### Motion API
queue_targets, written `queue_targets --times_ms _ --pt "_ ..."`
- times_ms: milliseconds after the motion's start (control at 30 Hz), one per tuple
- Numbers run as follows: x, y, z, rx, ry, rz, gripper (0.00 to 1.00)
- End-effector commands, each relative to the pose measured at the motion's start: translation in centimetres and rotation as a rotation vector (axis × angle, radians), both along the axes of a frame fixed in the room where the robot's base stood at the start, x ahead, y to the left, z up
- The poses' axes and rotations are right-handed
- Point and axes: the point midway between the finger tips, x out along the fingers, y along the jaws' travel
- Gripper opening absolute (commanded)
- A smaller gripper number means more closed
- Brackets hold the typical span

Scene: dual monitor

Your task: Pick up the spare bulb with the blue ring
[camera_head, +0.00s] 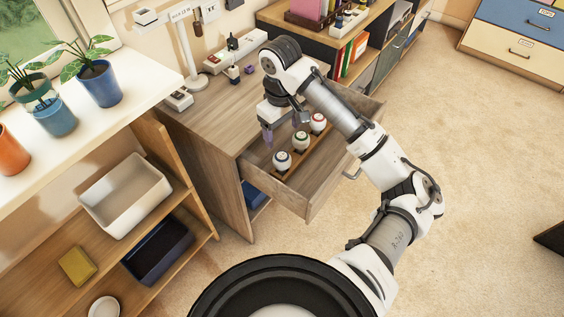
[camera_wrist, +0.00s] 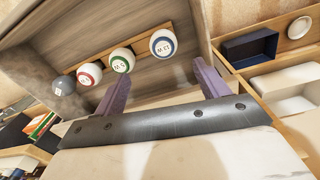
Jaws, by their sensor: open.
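The bulb with the blue ring (camera_head: 282,161) sits in a wooden rack in the open drawer, nearest the drawer's left end in the head view. In the wrist view the blue-ring bulb (camera_wrist: 163,45) is the rightmost of the row, ahead of the gap between my fingers. A green-ring bulb (camera_wrist: 121,60), a red-ring bulb (camera_wrist: 89,73) and a dark grey one (camera_wrist: 62,85) are beside it. My gripper (camera_wrist: 160,72) is open and empty, its purple fingers apart. In the head view my gripper (camera_head: 283,128) hangs over the drawer, above the bulbs.
The drawer (camera_head: 322,192) is pulled out of the wooden desk (camera_head: 215,115), its walls around the bulbs. A shelf with a white bin (camera_head: 125,195) is at left.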

Motion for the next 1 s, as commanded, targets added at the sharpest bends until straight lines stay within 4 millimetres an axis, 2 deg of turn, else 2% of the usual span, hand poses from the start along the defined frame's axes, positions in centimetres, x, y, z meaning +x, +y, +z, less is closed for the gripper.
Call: queue_targets --times_ms 400,667,900,1000 --pt "0.1 -0.2 -7.3 -0.001 0.004 0.0 0.74" --pt "0.0 -0.1 -9.2 -0.001 0.004 0.001 0.74" --pt "-0.2 0.1 -12.7 -0.001 0.004 0.0 0.74" --pt "-0.2 0.1 -13.5 -0.001 0.002 0.001 0.74"
